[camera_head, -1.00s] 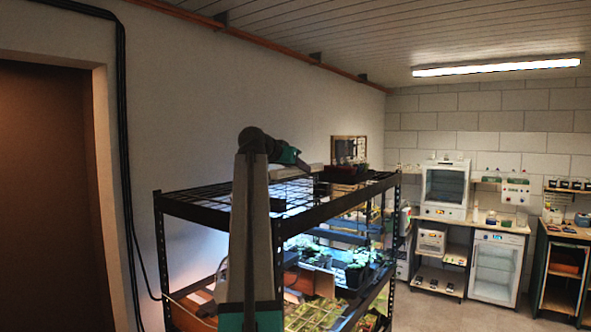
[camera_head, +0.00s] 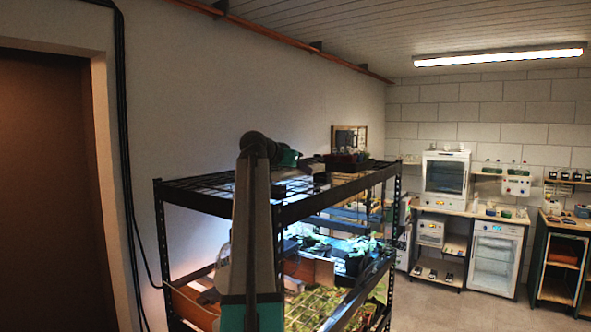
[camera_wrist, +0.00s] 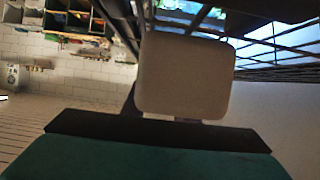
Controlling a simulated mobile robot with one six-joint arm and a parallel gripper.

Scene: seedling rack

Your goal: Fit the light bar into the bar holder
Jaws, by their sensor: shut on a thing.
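The light bar (camera_wrist: 187,78) shows in the wrist view as a pale, rounded block seen close up, filling the middle of the picture. My gripper (camera_wrist: 158,120) is shut on it; only dark parts of the jaws show around its lower edge. In the head view my gripper (camera_head: 306,163) is a small dark and teal shape at the far side of my arm, at about the height of the rack's top shelf. The bar is mostly hidden there. I cannot make out the bar holder in either view.
The black wire rack (camera_head: 200,190) stands in front of me, with lit shelves of seedlings below its top. A dark planter (camera_head: 348,162) stands on its top shelf, right of my gripper. Floor is clear at right.

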